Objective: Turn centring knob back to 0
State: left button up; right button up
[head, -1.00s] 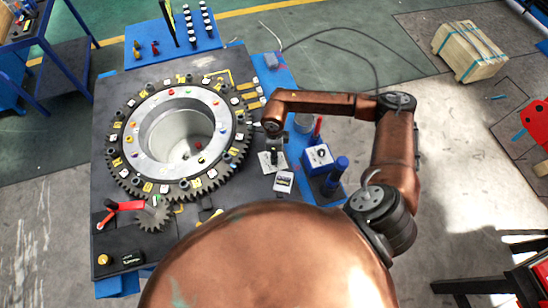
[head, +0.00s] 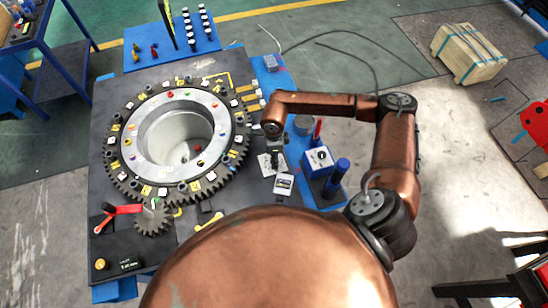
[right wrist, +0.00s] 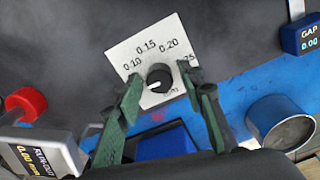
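The centring knob (right wrist: 159,78) is a small black round knob with a white mark, on a white scale plate (right wrist: 134,50) reading 0.10, 0.15, 0.20 and a partly covered number. The mark seems to point to the lower left, away from these numbers. My right gripper (right wrist: 160,95) is open, its two green fingers on either side of the knob, with gaps visible. In the head view the right gripper (head: 275,150) hangs over the white plate (head: 266,166), hiding the knob. My left gripper is not in view.
A run-out display (right wrist: 50,158), a gap display (right wrist: 308,38), a red knob (right wrist: 24,102) and a metal cup (right wrist: 284,122) surround the plate. The large toothed ring (head: 122,180) lies left of the gripper. A blue-handled tool (head: 340,168) stands to its right.

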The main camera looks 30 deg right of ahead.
jog(key=shift+r, duration=0.1)
notch_tip(320, 180, up, 12)
jog(key=shift+f, duration=0.1)
dwell(0.6)
dwell(0.3)
